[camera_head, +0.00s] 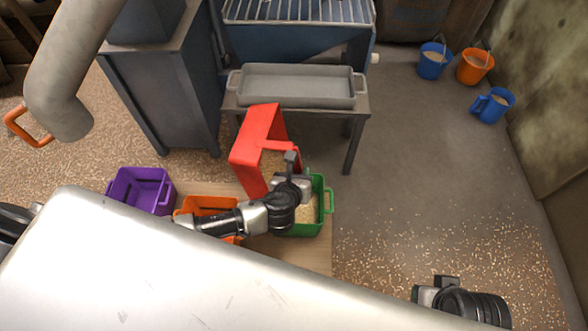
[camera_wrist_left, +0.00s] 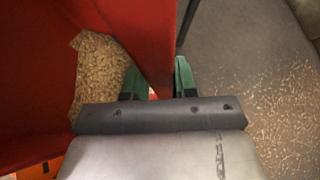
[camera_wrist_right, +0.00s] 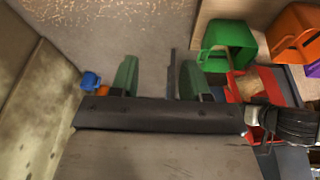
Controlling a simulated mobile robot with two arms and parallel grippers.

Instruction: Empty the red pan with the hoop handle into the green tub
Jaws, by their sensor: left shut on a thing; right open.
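The red pan (camera_head: 241,160) is tilted steeply on its side, above the table beside the green tub (camera_head: 325,207). My left gripper (camera_head: 291,172) is shut on the pan's red handle; its fingers close on a red strip in the left wrist view (camera_wrist_left: 158,82). Pale grain (camera_wrist_left: 98,72) shows between the red walls there; I cannot tell how much lies in the pan. Grain also shows in the green tub, partly hidden by my left arm. My right gripper (camera_wrist_right: 157,82) is open and empty, out to the right, away from the tub and pan.
An orange tub (camera_head: 205,203) and a purple tub (camera_head: 143,188) stand left of the green one on the wooden table (camera_head: 318,258). A grey tray (camera_head: 298,86) sits on a stand behind. Blue and orange buckets (camera_head: 475,66) stand at the back right. Grain litters the floor.

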